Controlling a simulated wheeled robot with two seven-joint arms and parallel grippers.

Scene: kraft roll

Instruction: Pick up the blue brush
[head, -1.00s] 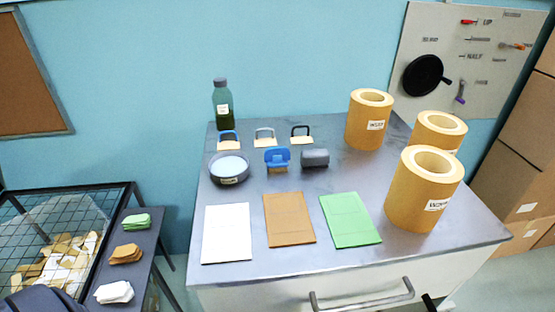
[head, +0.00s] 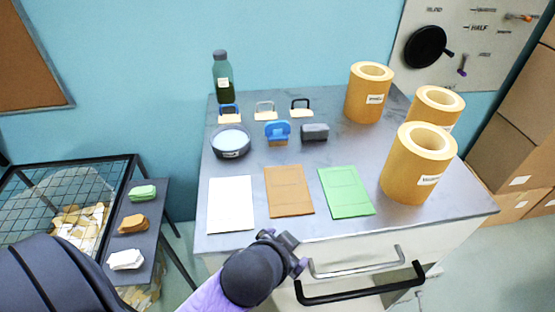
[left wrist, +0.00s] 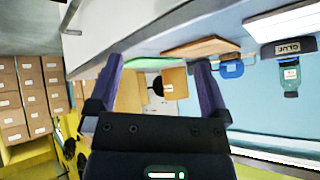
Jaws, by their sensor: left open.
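The blue brush (head: 277,131) stands on the grey table, with a blue handle and a tan lower part. It is between the round grey dish (head: 231,142) and a dark grey block (head: 314,132). My left gripper (head: 290,240) is at the table's front edge, well short of the brush, below the brown sheet. In the left wrist view my left gripper (left wrist: 158,85) has its two purple fingers apart with nothing between them. A blue piece (left wrist: 231,69) shows there beyond the right finger; I cannot tell if it is the brush. My right gripper is out of view.
White (head: 231,204), brown (head: 289,190) and green (head: 345,191) sheets lie along the front. Three looped-handle pieces and a green bottle (head: 223,78) stand behind. Large kraft rolls (head: 418,165) fill the right side. Drawer handles (head: 357,262) stick out in front.

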